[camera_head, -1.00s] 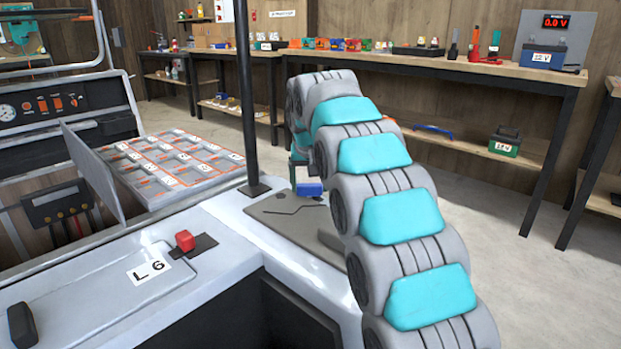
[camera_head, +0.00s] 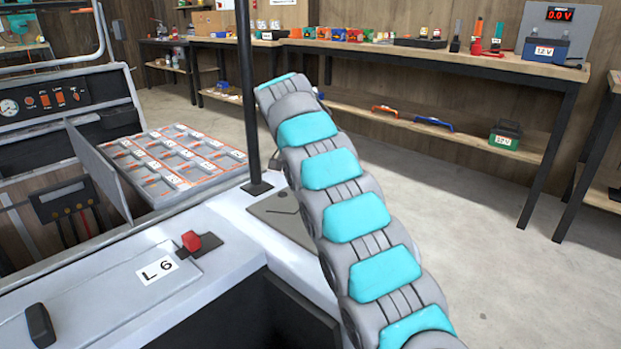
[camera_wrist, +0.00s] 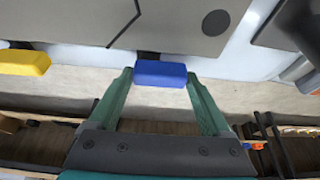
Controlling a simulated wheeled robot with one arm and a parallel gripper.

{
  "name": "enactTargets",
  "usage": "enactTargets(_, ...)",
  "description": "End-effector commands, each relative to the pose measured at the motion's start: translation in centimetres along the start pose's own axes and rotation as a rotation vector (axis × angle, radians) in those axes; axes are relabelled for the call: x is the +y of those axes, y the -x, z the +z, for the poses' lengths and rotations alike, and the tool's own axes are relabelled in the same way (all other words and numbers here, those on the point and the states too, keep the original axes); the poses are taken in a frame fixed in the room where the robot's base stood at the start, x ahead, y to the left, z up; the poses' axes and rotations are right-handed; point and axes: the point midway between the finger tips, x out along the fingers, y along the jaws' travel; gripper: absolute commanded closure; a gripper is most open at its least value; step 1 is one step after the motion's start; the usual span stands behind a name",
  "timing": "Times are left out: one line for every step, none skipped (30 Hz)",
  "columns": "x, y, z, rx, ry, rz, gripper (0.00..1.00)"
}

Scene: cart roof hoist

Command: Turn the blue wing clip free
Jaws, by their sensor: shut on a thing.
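The blue wing clip (camera_wrist: 161,73) shows in the wrist view at the edge of a grey plate (camera_wrist: 185,12). My gripper (camera_wrist: 160,77) has one green finger at each end of the clip and is shut on it. The clip's long side runs across the picture, from finger to finger. A dark piece shows just behind the clip, at the plate's edge. In the head view my arm hides the clip and my gripper; part of the plate (camera_head: 277,212) shows beside the arm.
A yellow clip (camera_wrist: 24,62) lies left of my gripper in the wrist view. In the head view, a red clip (camera_head: 191,241) sits on the cart top (camera_head: 218,252). A black post (camera_head: 247,100) stands close left of my arm. Open floor lies to the right.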

Motion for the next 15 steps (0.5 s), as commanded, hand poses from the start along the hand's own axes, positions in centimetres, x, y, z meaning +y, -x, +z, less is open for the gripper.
enactTargets(-0.06,0.03,-0.06,0.0,-0.01,0.003,0.73)
enactTargets(-0.05,0.02,-0.06,0.001,-0.015,0.005,0.73)
enactTargets(-0.04,0.01,-0.06,0.001,-0.021,0.008,0.73)
enactTargets(-0.03,0.01,-0.07,0.001,-0.024,0.009,0.73)
enactTargets(-0.02,0.01,-0.07,0.001,-0.026,0.011,0.73)
enactTargets(-0.01,0.01,-0.07,0.001,-0.029,0.012,0.73)
enactTargets(0.0,0.01,-0.07,0.001,-0.031,0.013,0.73)
enactTargets(0.0,0.0,-0.07,0.001,-0.032,0.013,0.73)
enactTargets(0.01,0.0,-0.08,0.001,-0.033,0.014,0.73)
enactTargets(0.01,0.0,-0.08,0.001,-0.033,0.014,0.73)
enactTargets(0.01,0.0,-0.07,0.001,-0.033,0.014,0.73)
enactTargets(0.01,0.0,-0.08,0.001,-0.033,0.014,0.73)
enactTargets(0.01,0.0,-0.08,0.001,-0.033,0.014,0.73)
enactTargets(0.01,0.0,-0.08,0.001,-0.033,0.014,0.73)
enactTargets(0.01,0.0,-0.08,0.001,-0.033,0.014,0.73)
